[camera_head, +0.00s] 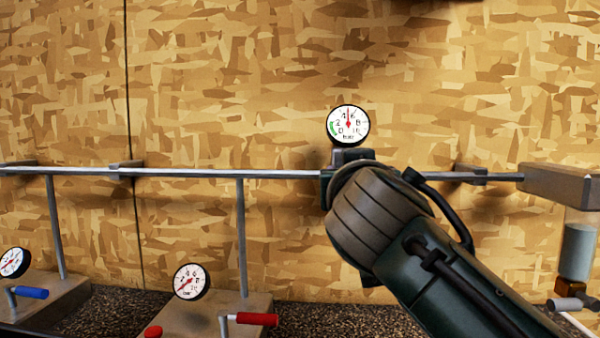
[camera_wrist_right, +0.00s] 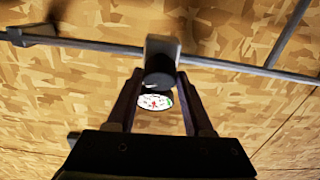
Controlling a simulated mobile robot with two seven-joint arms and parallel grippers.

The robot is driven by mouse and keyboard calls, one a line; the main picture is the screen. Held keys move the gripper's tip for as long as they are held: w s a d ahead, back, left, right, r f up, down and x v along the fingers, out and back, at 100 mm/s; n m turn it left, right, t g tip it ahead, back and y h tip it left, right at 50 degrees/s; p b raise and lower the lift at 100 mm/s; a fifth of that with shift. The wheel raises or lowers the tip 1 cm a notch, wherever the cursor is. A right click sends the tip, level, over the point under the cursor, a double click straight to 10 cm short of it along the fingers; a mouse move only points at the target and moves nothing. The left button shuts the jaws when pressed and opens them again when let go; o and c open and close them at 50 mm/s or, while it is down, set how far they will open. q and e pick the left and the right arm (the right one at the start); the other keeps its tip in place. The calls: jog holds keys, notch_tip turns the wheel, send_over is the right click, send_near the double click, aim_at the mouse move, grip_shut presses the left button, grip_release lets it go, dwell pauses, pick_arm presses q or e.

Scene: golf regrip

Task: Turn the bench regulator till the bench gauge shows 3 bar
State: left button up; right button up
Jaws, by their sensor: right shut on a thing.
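The bench gauge (camera_head: 348,125) is a round white dial with a green band on its left side. It stands above the pipe, and its red needle points almost straight up, between 4 and 6. In the right wrist view the dial (camera_wrist_right: 155,102) shows foreshortened. The bench regulator's dark round knob (camera_wrist_right: 160,70) is between the fingers of my right gripper (camera_wrist_right: 160,82), which is shut on it. In the head view my right gripper (camera_head: 338,188) and wrist hide most of the regulator below the gauge. My left gripper is not in view.
A grey pipe (camera_head: 200,172) runs along the chipboard wall. Below left are two more gauges (camera_head: 192,282) (camera_head: 14,262), a red lever (camera_head: 256,319) and a blue lever (camera_head: 32,293). A grey box (camera_head: 560,185) and a cylinder (camera_head: 577,250) are at right.

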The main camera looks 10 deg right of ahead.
grip_shut()
jog(key=shift+d+r+n+g+y+p, duration=0.25)
jog(key=shift+n+y+p, duration=0.9)
jog(key=shift+n+p, duration=1.3)
jog(key=shift+f+n+g+y+p, duration=0.1)
jog(key=shift+n+g+y+p, duration=0.25)
jog(key=shift+n+y+p, duration=1.5)
jog(key=shift+d+r+n+g+y+p, duration=0.15)
jog(key=shift+n+g+y+p, duration=0.25)
jog(key=shift+n+p, duration=2.7)
jog(key=shift+f, duration=0.1)
jog(key=o, duration=0.9)
grip_release()
